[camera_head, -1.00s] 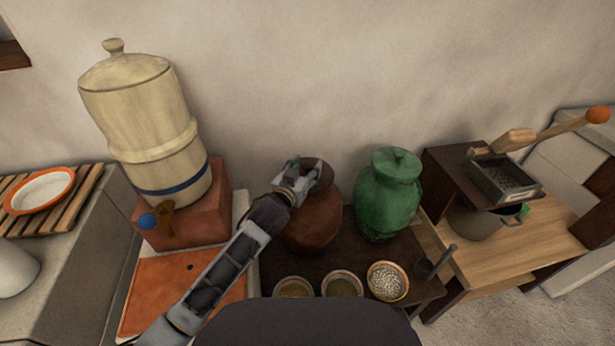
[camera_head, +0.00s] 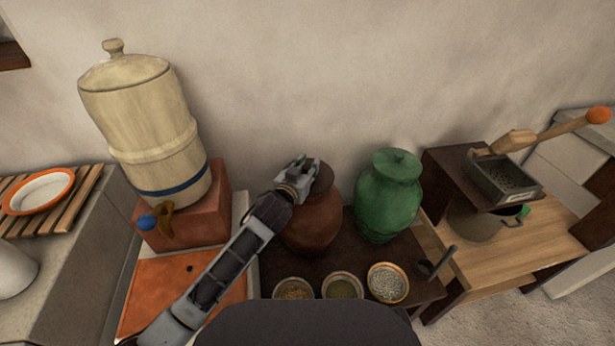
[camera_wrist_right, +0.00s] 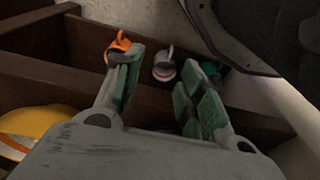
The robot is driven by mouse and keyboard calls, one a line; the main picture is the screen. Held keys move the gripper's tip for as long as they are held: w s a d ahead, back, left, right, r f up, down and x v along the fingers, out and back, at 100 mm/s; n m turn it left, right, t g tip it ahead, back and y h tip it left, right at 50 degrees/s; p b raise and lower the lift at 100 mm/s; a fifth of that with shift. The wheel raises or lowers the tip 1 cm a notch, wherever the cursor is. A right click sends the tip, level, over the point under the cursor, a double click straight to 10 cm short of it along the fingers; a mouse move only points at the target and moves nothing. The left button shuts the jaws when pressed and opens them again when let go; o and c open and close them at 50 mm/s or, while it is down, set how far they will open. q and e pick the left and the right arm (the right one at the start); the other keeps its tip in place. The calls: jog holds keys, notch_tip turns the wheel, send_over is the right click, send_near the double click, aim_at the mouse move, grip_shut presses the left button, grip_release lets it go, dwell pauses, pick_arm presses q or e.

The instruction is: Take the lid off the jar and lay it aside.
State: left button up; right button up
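A reddish-brown jar (camera_head: 316,223) stands on the dark low table, with a darker brown top (camera_head: 324,178) that is partly hidden by my left gripper. My left gripper (camera_head: 304,166) is at the top of this jar, over its left side. Its fingers are close together, but I cannot tell whether they hold a knob or lid. A green jar (camera_head: 387,205) with its own lid (camera_head: 395,162) on stands just to the right. My right gripper (camera_wrist_right: 168,75) shows in the right wrist view with its fingers apart and nothing between them, away from the jars.
A large cream water container (camera_head: 150,125) stands left. A wooden bench (camera_head: 520,250) with a metal box (camera_head: 503,180) is right. Cups (camera_wrist_right: 163,68) lie beyond my right gripper.

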aim_at(308, 166)
pick_arm(q)
grip_shut()
jog(key=shift+r, duration=0.2)
jog(key=shift+r, duration=0.5)
notch_tip(308, 166, up, 7)
jog(key=shift+f+p, duration=0.2)
jog(key=shift+p, duration=0.8)
jog(key=shift+r, duration=1.05)
pick_arm(e)
notch_tip(308, 166, down, 7)
jog(key=s+d, duration=0.1)
jog(key=d, duration=0.1)
jog(key=shift+f+t, duration=0.2)
jog(key=shift+t, duration=0.1)
